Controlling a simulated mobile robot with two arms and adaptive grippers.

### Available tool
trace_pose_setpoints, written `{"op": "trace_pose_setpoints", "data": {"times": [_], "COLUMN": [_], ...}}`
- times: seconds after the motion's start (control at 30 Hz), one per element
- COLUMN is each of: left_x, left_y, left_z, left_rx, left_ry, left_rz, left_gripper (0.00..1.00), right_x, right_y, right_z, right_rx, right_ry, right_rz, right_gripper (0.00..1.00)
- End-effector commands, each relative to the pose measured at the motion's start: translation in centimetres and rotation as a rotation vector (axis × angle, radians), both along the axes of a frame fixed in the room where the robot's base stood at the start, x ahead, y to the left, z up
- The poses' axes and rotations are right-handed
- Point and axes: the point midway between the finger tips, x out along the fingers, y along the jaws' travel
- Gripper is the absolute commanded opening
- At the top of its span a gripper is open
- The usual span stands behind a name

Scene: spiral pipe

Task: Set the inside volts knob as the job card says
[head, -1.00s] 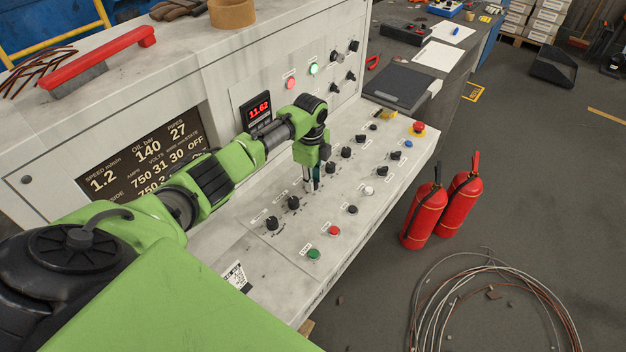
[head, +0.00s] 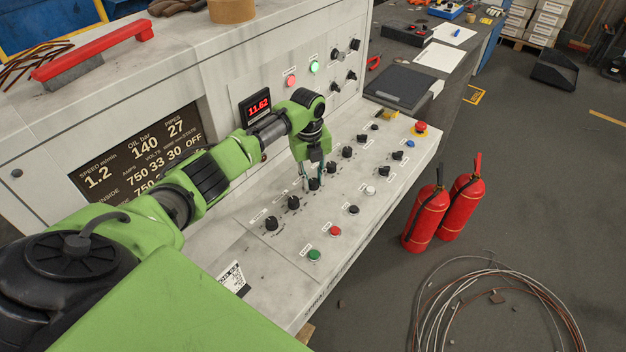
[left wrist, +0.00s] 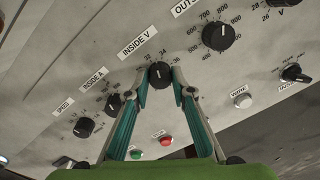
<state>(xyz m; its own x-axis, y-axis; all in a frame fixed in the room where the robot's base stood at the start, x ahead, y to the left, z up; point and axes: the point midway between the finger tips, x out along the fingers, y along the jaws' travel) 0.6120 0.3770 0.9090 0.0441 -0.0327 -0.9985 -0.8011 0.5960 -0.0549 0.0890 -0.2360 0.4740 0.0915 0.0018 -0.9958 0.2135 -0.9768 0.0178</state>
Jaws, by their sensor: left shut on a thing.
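The inside volts knob (left wrist: 159,74) is black with a pale pointer line. It sits below the "INSIDE V" label (left wrist: 139,40) in the left wrist view, in a row of similar knobs. In the head view the knob (head: 314,185) is partly covered by my fingers. My left gripper (head: 313,178) points down at the desk, its two teal-sided fingers shut on the knob from both sides. I cannot make out a job card for certain.
Neighbouring knobs, "INSIDE A" (left wrist: 113,103) and the outside knob (left wrist: 218,36), stand close by. A green button (head: 314,255), a red button (head: 334,231) and a red emergency stop (head: 420,129) are on the desk. Red fire extinguishers (head: 425,218) stand on the floor.

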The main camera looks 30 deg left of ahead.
Motion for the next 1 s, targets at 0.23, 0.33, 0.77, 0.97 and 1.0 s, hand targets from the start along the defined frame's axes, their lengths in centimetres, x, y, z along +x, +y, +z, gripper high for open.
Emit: {"op": "trace_pose_setpoints", "data": {"times": [0.23,0.33,0.77,0.97,1.0], "left_x": [-0.08,-0.09,-0.07,-0.03,-0.02], "left_y": [-0.08,-0.07,-0.05,0.0,0.01], "left_z": [-0.1,-0.1,-0.08,0.02,0.17], "left_rx": [-0.001,-0.001,0.0,0.0,0.0], "left_ry": [0.003,0.003,0.002,0.001,0.001], "left_rz": [-0.03,-0.031,-0.028,-0.028,-0.028], "left_gripper": [0.01,0.01,0.39,0.39,0.39], "right_x": [-0.01,-0.02,-0.02,-0.04,-0.03], "right_y": [0.07,0.12,0.28,0.09,0.02], "right_z": [-0.13,-0.13,-0.12,-0.12,-0.12], "right_rx": [0.001,0.001,0.003,0.001,0.0], "right_ry": [0.0,0.0,0.001,0.0,0.0], "right_rz": [0.0,-0.001,-0.001,-0.001,-0.001], "right_gripper": [0.0,0.0,0.0,0.0,0.0]}}
